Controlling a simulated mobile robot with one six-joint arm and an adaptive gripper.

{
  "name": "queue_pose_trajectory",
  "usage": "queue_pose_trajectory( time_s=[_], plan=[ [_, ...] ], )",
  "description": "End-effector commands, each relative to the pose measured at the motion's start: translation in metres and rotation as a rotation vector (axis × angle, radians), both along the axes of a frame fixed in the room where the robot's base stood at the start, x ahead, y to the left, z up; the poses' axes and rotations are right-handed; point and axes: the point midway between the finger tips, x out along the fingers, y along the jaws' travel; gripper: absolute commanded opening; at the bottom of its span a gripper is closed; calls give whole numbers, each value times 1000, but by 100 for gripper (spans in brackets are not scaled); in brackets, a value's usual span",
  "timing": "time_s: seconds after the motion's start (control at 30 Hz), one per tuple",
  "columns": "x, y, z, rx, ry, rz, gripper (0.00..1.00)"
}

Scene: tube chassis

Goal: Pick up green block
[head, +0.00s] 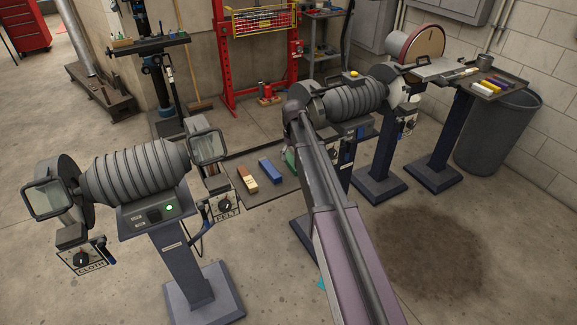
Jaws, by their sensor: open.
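A green block (290,157) shows only as a small patch at the left edge of my arm. It seems to lie on the low flat stand between the two grinders, near a blue block. My arm hides the rest of it. My arm rises from the bottom right to a joint beside the rear grinder. My gripper cannot be made out; it is hidden behind the arm, so its distance from the green block cannot be told.
A tan-brown block (247,179) and a blue block (270,170) lie on the stand's tray (272,190). A large buffing machine (135,170) stands at left, another (355,98) behind my arm. A bin (500,130) stands at right. Floor at lower right is clear.

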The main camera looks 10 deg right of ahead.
Motion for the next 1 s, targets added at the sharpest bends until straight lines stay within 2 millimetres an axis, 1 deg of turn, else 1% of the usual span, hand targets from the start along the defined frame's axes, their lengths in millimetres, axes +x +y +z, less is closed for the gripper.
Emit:
queue_pose_trajectory(
  time_s=[0.03,0.1,0.3,0.5,1.0],
  plan=[
    [-1,-1,-8,0,0,0,89],
    [-1,-1,-13,0,0,0,89],
    [-2,-2,-28,0,0,1,89],
    [-2,-2,-39,0,0,0,89],
    [-2,-2,-40,0,0,1,89]
  ],
)
